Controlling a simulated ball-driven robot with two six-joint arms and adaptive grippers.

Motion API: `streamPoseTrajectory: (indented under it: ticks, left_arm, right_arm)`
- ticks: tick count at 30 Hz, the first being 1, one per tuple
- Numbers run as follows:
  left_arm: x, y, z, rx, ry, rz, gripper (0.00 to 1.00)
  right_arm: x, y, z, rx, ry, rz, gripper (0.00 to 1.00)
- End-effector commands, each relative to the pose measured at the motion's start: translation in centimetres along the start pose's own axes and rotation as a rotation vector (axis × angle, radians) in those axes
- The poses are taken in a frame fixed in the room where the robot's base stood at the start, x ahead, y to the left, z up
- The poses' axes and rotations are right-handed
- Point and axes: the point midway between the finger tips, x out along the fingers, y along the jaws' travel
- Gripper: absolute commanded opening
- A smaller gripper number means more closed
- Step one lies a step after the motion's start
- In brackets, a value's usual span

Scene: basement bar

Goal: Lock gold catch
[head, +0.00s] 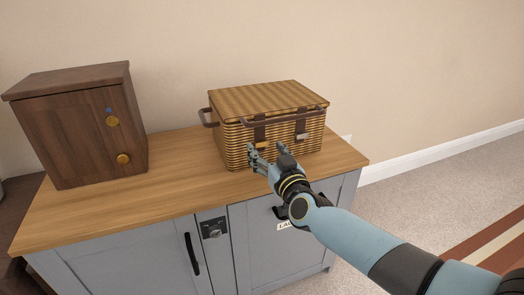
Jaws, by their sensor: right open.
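A wicker basket (240,135) with a closed lid (266,97) stands on the wooden counter. Its front has two dark straps with catches. The gold catch (263,145) shows at the lower end of the left strap, partly hidden by my fingers. A silver-looking catch (302,136) sits on the right strap. My right gripper (251,156) is open and empty, its fingertips close in front of the basket just below and left of the gold catch. I cannot tell whether they touch it. My left gripper is not in view.
A dark wooden box (70,135) with gold knobs and a small blue spot stands at the counter's left. The wooden counter (175,170) is bare between box and basket. Grey cabinet doors (130,265) with a black handle (192,254) are below. Carpet lies to the right.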

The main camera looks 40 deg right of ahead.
Motion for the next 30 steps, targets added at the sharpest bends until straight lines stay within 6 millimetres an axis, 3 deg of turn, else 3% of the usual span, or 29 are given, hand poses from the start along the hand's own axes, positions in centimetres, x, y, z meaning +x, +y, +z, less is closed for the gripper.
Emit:
streamPoseTrajectory:
  ticks: [6, 15, 28, 30]
  left_arm:
    - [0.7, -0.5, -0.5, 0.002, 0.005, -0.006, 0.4]
    - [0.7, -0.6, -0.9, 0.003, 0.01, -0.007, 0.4]
    - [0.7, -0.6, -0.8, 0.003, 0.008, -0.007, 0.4]
    - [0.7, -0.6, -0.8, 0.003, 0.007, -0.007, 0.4]
  right_arm:
    - [2.3, 0.0, 0.1, 0.0, -0.001, 0.0, 0.62]
    - [2.5, 0.0, 0.0, -0.001, -0.001, 0.0, 0.62]
    - [2.5, 0.0, 0.0, 0.0, -0.001, 0.0, 0.07]
    - [2.5, 0.0, 0.1, 0.0, -0.001, 0.0, 0.06]
